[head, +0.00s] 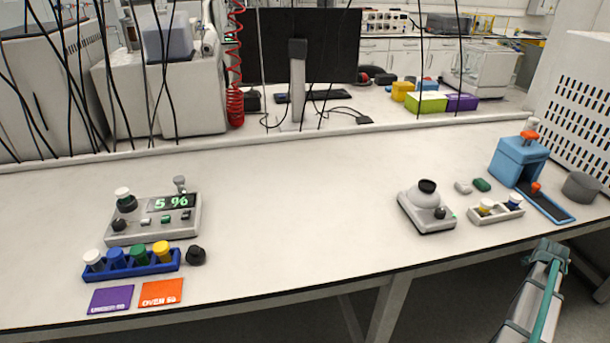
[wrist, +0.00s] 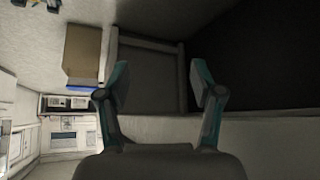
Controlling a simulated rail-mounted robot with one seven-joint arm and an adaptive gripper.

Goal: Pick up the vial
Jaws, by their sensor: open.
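Several capped vials are in the head view, and I cannot tell which one the task means. A blue rack (head: 131,268) at the front left holds vials with white (head: 93,258), blue (head: 116,257), green (head: 139,253) and yellow (head: 162,250) caps. My teal and grey arm shows at the lower right of the head view, off the bench's front edge.
Purple (head: 111,299) and orange (head: 161,292) cards lie in front. A grey mixer-like device (head: 426,213) and blue stand (head: 517,160) are at the right. The bench middle is clear.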

